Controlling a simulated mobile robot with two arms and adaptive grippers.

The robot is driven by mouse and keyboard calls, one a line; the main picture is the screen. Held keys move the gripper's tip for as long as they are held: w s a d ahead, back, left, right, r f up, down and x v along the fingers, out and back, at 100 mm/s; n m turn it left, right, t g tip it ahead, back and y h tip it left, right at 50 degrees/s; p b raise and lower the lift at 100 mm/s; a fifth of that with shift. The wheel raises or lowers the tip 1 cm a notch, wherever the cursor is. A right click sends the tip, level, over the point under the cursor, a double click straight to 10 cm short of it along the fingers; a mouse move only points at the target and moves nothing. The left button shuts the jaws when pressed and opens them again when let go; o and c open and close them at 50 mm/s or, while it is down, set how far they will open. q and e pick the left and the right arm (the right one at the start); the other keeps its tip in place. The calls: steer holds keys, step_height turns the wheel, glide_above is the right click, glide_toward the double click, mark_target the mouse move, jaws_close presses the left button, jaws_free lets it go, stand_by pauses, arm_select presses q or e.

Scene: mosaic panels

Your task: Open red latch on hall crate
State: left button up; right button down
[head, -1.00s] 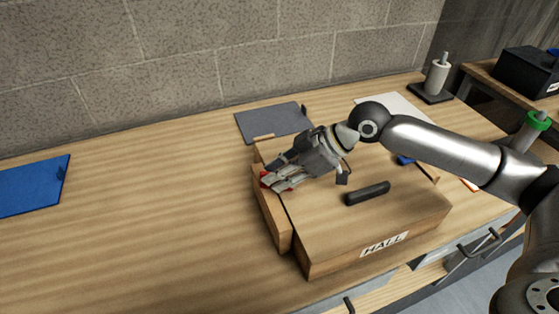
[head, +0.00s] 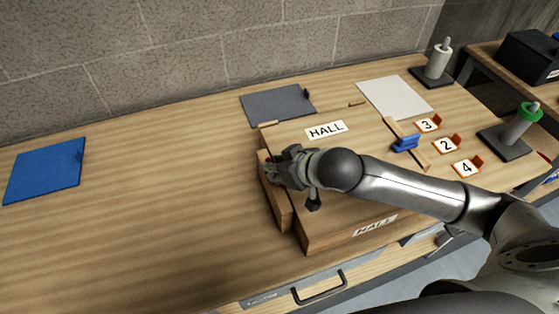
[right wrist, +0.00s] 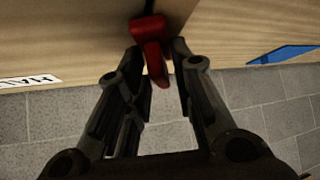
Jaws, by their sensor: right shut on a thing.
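The wooden hall crate (head: 318,236) stands on the bench, with a HALL label on its top and another on its front. Its red latch (right wrist: 150,45) shows in the right wrist view, between the fingers of my right gripper (right wrist: 157,58). In the head view my right gripper (head: 272,168) is at the crate's left side and hides most of the latch. The gripper is shut on the red latch. A blue latch (head: 405,143) is on the crate's right side. My left gripper is out of view.
A grey panel (head: 277,105) and a white sheet (head: 395,97) lie behind the crate. Orange stands numbered 3 (head: 428,124), 2 and 4 are at the right, near a green-ringed post (head: 522,125). A blue panel (head: 45,172) lies far left, with clear bench between.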

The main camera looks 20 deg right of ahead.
steer(key=shift+a+m+h, duration=0.1)
steer(key=shift+m+h, duration=0.2)
steer(key=c, duration=1.5)
jaws_free()
steer(key=v, duration=0.7)
steer(key=shift+s, duration=0.3)
